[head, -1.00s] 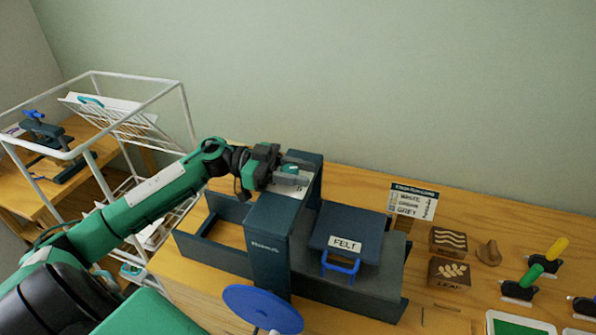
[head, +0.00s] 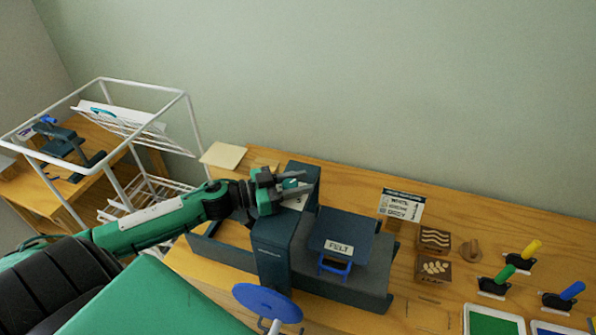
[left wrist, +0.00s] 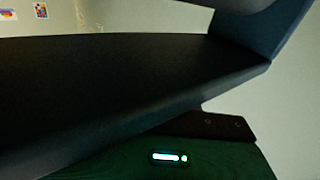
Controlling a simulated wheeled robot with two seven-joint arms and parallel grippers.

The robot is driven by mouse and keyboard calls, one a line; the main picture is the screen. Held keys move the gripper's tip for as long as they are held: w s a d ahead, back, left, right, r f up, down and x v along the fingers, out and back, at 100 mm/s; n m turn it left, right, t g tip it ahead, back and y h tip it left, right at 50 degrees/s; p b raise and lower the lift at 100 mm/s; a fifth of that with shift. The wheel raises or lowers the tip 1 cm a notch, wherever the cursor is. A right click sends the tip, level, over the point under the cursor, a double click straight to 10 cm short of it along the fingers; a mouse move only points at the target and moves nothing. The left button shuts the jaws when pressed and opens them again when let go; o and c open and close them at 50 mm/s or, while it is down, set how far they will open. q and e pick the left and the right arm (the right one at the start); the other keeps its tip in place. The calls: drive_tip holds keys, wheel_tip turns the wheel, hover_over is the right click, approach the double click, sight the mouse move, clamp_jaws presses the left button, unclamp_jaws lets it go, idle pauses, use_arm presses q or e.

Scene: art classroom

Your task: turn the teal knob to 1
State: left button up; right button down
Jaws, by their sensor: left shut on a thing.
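The dark blue press (head: 273,255) stands on the wooden bench. My left gripper (head: 296,184) reaches over its top from the left. Its fingers are shut on the teal knob (head: 291,183), of which only a small bit shows between them. My right gripper is not in view.
A block marked FELT (head: 343,232) with a blue handle sits on the press bed. A blue handwheel (head: 267,302) is in front. A white wire rack (head: 186,120) stands left. Stamps, a small card (head: 401,205) and coloured-handled rollers lie right on the bench.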

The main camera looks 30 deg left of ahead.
use_arm(q)
drive_tip(key=shift+a+r+n+t+y+p, duration=0.1)
drive_tip(key=shift+n+t+y+p, duration=0.65)
drive_tip(key=shift+y, duration=0.15)
drive_tip(key=shift+w, duration=0.1)
drive_tip(key=o, duration=1)
drive_tip(key=shift+s+a+f, duration=0.2)
drive_tip(key=shift+s+a, duration=0.1)
drive_tip(key=shift+s, duration=0.15)
drive_tip(key=b+v, duration=0.3)
drive_tip(key=v, duration=0.9)
drive_tip(key=shift+s+a+r+b, duration=0.2)
drive_tip(key=shift+s+a+b, duration=0.1)
drive_tip(key=shift+b, duration=0.1)
